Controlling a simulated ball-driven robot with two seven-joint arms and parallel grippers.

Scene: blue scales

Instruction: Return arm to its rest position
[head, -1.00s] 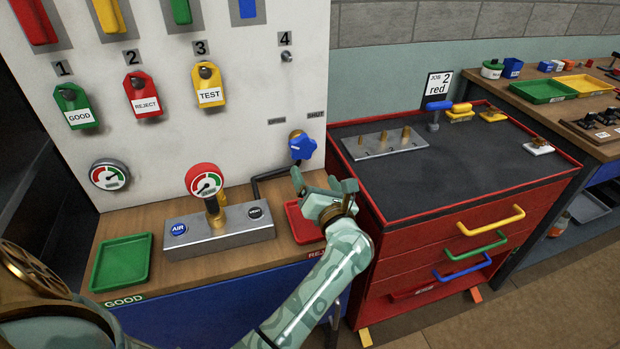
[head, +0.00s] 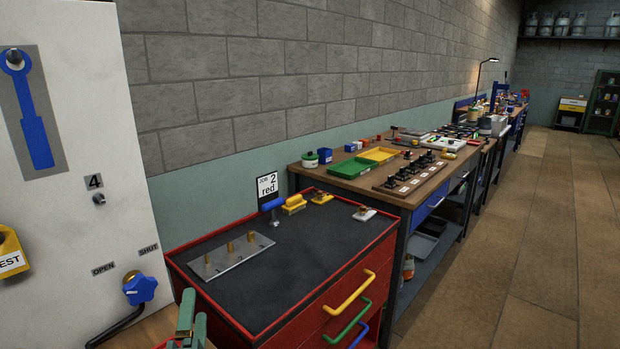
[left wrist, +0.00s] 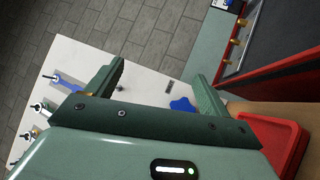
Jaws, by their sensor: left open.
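My left gripper (head: 187,325) shows at the bottom edge of the head view, below and right of the blue valve knob (head: 140,289). Only its green fingers show there; the rest of the arm is out of frame. In the left wrist view the fingers of my left gripper (left wrist: 165,85) stand wide apart with nothing between them. The blue knob (left wrist: 182,105) shows beyond and between the fingers, apart from them. My right gripper is in neither view.
A white panel (head: 90,130) stands at the left. A red drawer cabinet (head: 290,335) with a black top carries a metal plate with brass pegs (head: 232,255). A red tray (left wrist: 268,140) lies right of the gripper. A workbench (head: 450,170) runs back; the floor (head: 530,240) at right is clear.

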